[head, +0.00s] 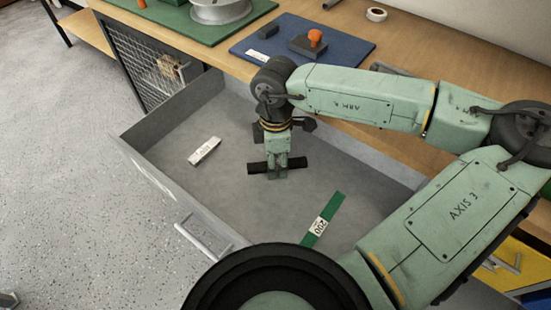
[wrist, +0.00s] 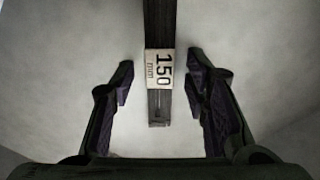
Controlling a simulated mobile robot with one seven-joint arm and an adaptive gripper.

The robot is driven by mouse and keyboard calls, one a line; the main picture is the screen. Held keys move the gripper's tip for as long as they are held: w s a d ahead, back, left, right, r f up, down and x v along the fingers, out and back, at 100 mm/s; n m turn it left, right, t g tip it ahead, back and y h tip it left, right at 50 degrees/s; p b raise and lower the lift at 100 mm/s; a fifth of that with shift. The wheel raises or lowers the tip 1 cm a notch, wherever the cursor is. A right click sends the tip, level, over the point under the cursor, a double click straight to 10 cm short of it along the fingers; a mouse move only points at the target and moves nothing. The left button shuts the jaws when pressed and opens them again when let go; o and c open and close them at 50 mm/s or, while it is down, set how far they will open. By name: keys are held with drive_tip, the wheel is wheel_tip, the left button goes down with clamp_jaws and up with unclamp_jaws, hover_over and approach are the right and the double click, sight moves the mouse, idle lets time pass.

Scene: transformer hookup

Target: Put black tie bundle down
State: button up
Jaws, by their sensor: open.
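The black tie bundle (head: 292,163) lies in the open grey drawer (head: 233,139), below my gripper. In the wrist view the bundle (wrist: 159,30) shows as a dark strip with a pale label reading 150 mm. My gripper (wrist: 158,88) is open, with one finger on each side of the bundle and a visible gap on both sides. In the head view my gripper (head: 277,172) points straight down over the middle of the bundle. I cannot tell from the head view how close the fingertips are to the drawer floor.
A white labelled bundle (head: 204,151) lies left in the drawer, and a green bundle marked 200 (head: 323,220) lies at the right front. The drawer walls surround my gripper. The wooden worktop behind holds a blue mat (head: 345,50), a green mat and a tape roll (head: 376,14).

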drive_tip(key=shift+r, duration=0.1)
drive_tip(key=shift+r+p, duration=0.25)
drive_tip(key=shift+p, duration=0.2)
drive_tip(key=shift+w+r, duration=0.1)
drive_tip(key=shift+r, duration=0.25)
wheel_tip(320, 180, up, 11)
drive_tip(key=b, duration=0.1)
drive_tip(key=shift+b, duration=0.4)
